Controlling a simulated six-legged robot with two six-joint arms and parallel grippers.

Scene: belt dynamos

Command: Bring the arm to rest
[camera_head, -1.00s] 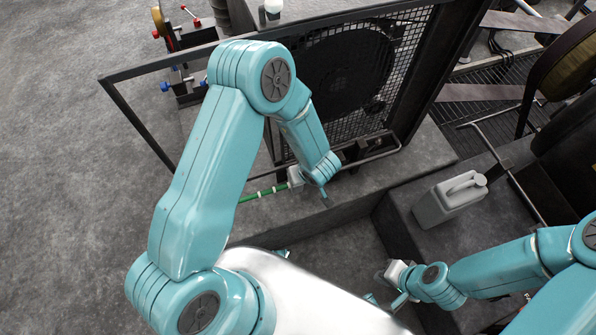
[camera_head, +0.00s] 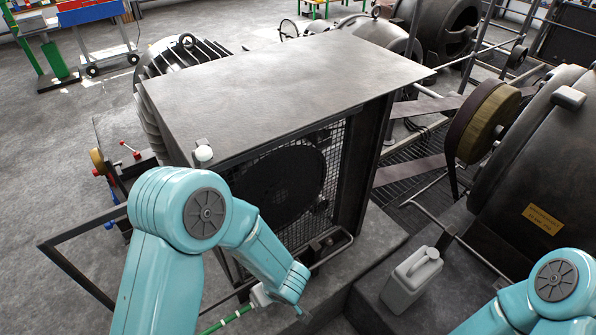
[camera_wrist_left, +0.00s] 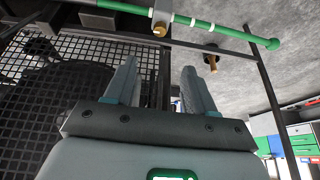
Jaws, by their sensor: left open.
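My left arm (camera_head: 165,270) comes in from the bottom left in the head view, bends at the elbow and reaches down to the right. Its gripper is low in front of the mesh guard (camera_head: 285,190), with its fingertips hard to make out there. In the left wrist view the left gripper (camera_wrist_left: 160,80) is open, with nothing between its two fingers. A green bar with white bands (camera_wrist_left: 190,22) crosses beyond the fingertips; its end also shows in the head view (camera_head: 222,322). My right arm (camera_head: 530,300) shows at the bottom right; its gripper is outside the picture.
A grey machine cover (camera_head: 280,80) stands above the guard. A dark frame (camera_head: 75,270) sticks out to the left. A grey canister (camera_head: 411,280) stands on a plinth at right. A belt pulley (camera_head: 485,125) and a large dark drum (camera_head: 535,190) lie beyond. Floor at left is open.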

